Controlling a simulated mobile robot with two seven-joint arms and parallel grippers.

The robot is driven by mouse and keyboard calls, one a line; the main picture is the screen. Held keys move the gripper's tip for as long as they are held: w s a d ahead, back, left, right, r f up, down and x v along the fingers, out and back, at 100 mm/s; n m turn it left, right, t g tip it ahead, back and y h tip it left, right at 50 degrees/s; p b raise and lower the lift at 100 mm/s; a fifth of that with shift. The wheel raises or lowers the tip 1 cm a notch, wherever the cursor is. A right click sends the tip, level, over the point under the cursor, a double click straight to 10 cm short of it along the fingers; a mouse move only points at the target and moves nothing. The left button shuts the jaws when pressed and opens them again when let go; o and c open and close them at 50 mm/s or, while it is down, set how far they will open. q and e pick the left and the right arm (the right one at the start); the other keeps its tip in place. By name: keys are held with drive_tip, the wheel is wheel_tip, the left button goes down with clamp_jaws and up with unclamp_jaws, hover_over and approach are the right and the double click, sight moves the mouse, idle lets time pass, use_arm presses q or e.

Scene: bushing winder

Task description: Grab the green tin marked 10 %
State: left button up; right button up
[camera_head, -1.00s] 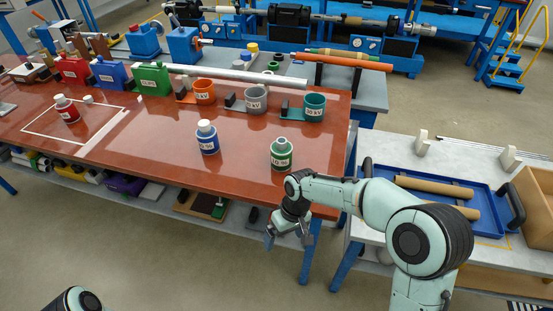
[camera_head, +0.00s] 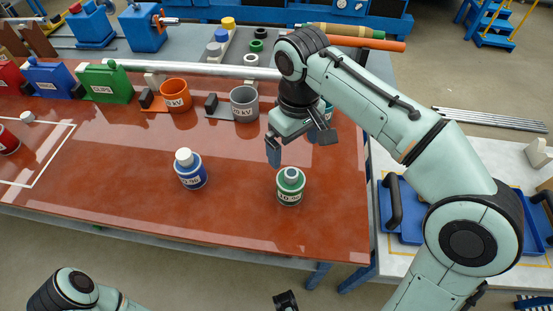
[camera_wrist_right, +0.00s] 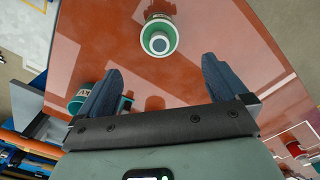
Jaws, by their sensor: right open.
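The green tin (camera_head: 290,190), with a white band and pale cap, stands upright on the red-brown table near its front right. Its printed label is too small to read surely. My right gripper (camera_head: 300,145) is open and empty, above and behind the tin in the head view. In the right wrist view the tin (camera_wrist_right: 159,36) shows from above, beyond the open fingers (camera_wrist_right: 163,68) and roughly between their lines, apart from both. A small dark part at the bottom edge looks like my left gripper (camera_head: 286,301); its jaws cannot be made out.
A blue tin (camera_head: 190,170) stands left of the green one. An orange cup (camera_head: 176,95) and a grey cup (camera_head: 244,103) stand behind; a teal cup (camera_wrist_right: 80,100) is partly hidden by my right gripper. The table around the green tin is clear.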

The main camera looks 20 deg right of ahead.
sight(291, 172)
drive_tip(key=f+b, duration=0.2)
drive_tip(key=f, duration=0.5)
drive_tip(key=shift+s+f, duration=0.1)
drive_tip(key=shift+s, duration=0.1)
drive_tip(key=shift+w+f+b, duration=0.15)
drive_tip(key=shift+f+b, duration=0.25)
drive_tip(key=shift+f, duration=1.15)
drive_tip(key=shift+w+f+b, duration=0.15)
drive_tip(key=shift+f+b, duration=0.25)
drive_tip(key=shift+f, duration=1.1)
drive_tip(key=shift+r, duration=0.1)
drive_tip(key=c, duration=1.1)
drive_tip(key=shift+c, duration=0.2)
